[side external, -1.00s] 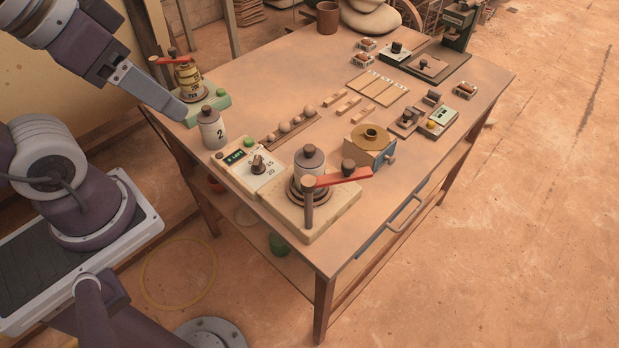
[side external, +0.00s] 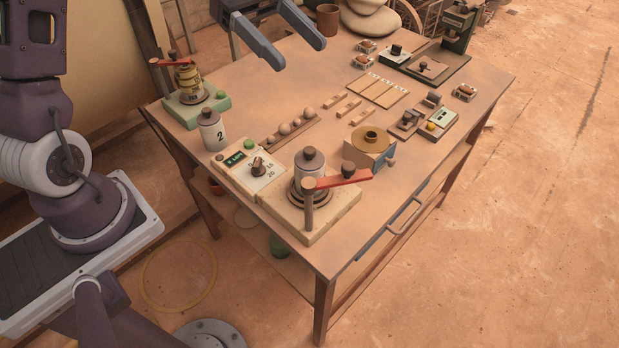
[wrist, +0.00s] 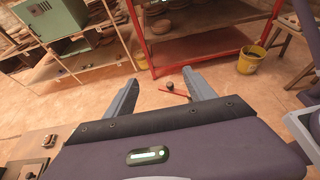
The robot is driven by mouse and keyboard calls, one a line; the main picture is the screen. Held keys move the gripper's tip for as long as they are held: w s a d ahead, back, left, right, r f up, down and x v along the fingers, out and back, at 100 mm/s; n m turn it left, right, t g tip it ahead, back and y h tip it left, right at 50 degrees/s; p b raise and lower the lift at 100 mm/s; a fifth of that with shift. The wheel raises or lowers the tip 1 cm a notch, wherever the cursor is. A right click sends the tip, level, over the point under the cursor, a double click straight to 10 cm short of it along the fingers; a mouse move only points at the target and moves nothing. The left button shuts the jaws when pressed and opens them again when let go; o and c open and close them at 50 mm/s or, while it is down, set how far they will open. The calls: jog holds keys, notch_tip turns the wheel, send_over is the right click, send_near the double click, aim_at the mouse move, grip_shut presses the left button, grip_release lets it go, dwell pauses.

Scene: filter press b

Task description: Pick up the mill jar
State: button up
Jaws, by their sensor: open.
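A white jar (side external: 211,134) with a dark lid and a "2" on it stands upright near the table's left edge. Another pale jar (side external: 310,168) with a dark lid sits on the cream base, beside a red lever (side external: 340,179). A yellowish marked jar (side external: 188,80) sits on a green base at the far left, under a red lever. I cannot tell which is the mill jar. My gripper (side external: 298,55) is open and empty above the back left of the table, apart from all the jars. In the wrist view my gripper (wrist: 160,78) points across the room and no jar shows.
A control box (side external: 249,170) with a dial stands between two jars. The front right of the table (side external: 440,165) is mostly clear.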

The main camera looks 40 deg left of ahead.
aim_at(310, 159)
notch_tip(310, 159, down, 20)
jog(key=x, duration=0.7)
jog(key=shift+s+d, duration=0.1)
jog(key=shift+d, duration=0.05)
grip_shut()
